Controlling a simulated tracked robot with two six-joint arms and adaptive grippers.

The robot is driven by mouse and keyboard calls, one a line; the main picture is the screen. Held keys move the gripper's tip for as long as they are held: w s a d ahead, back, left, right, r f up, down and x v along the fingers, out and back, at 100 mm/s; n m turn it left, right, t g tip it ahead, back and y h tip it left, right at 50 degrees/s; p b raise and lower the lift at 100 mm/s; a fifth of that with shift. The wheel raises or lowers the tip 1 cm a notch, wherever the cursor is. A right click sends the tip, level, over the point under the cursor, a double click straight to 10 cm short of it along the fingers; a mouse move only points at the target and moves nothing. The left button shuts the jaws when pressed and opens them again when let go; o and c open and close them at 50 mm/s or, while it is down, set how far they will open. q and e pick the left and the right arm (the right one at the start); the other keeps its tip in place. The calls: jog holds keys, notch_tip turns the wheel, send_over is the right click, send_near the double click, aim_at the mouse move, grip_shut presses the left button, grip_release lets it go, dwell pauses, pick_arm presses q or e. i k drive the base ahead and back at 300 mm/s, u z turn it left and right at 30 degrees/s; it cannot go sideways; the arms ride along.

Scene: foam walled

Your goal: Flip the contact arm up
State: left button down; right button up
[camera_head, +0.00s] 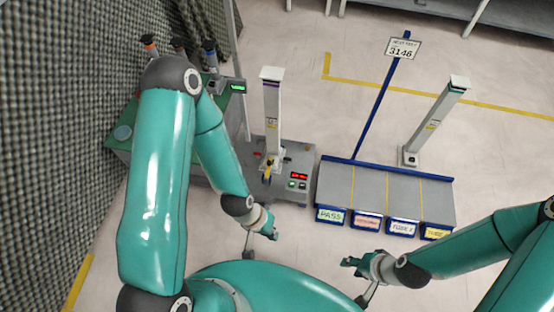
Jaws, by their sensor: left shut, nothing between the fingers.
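A grey test station (290,160) stands in the middle of the view, with a tall white post (271,105) upright on it. A small yellow-and-dark lever (267,170) sits at the foot of the post and may be the contact arm; it is too small to tell its pose. My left gripper (273,233) is shut and empty, in front of the station and apart from it. My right gripper (347,262) is at lower centre right, away from the station; its fingers are too small to read.
A red display (299,176) is on the station. To the right is a grey sorting table (385,190) with labelled bins, including PASS (330,215), and another white post (436,120). A sign (402,48) reads 3146. A green bench (117,146) and foam wall (60,130) are left.

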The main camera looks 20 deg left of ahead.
aim_at(269, 167)
jog(key=i, duration=0.85)
jog(key=z, duration=0.05)
